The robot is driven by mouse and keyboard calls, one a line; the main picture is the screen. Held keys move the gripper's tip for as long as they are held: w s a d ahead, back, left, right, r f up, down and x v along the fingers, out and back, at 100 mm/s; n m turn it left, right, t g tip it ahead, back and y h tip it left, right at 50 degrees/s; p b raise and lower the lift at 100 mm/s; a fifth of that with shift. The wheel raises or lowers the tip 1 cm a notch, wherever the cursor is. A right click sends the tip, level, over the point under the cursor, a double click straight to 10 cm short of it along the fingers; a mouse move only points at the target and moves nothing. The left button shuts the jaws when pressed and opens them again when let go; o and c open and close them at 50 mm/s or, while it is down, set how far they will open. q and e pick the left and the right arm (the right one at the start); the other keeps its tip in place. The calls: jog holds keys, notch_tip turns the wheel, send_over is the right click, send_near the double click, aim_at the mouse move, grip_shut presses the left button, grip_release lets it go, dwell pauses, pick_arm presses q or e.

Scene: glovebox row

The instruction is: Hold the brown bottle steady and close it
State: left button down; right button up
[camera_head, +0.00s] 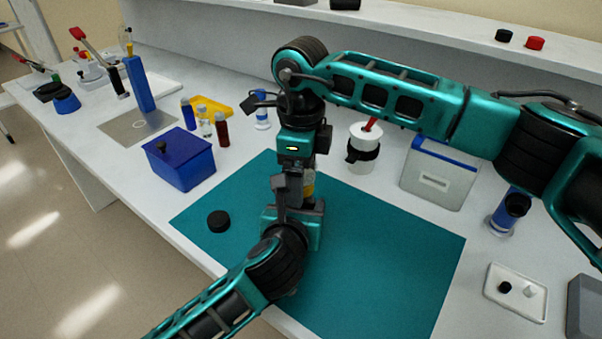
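A brown bottle (308,184) stands on the teal mat (385,255); only a narrow amber strip with a pale part shows, the rest hidden behind my grippers. My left gripper (291,194) is low at the bottle, its arm coming from the bottom left. Its fingers are mostly hidden, so its grip is unclear. My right gripper (298,172) points down from above, over the bottle's top. Its fingertips and anything between them are hidden. A round black cap (218,221) lies on the left part of the mat, apart from both grippers.
A blue box (181,160) stands left of the mat, with small vials (205,124) and a yellow rack (212,108) behind it. A white jar (362,152) and a grey-white container (439,174) stand behind the mat. A white tray (516,292) lies right. The mat's front right is clear.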

notch_tip(320, 180, up, 12)
jog(key=shift+f, duration=0.1)
dwell(0.4)
pick_arm(q)
jog(key=shift+c, duration=0.8)
grip_release()
jog(key=p+v, duration=0.1)
jog(key=v, duration=1.2)
jog(key=shift+w, duration=0.1)
pick_arm(e)
jog(key=shift+r, duration=0.65)
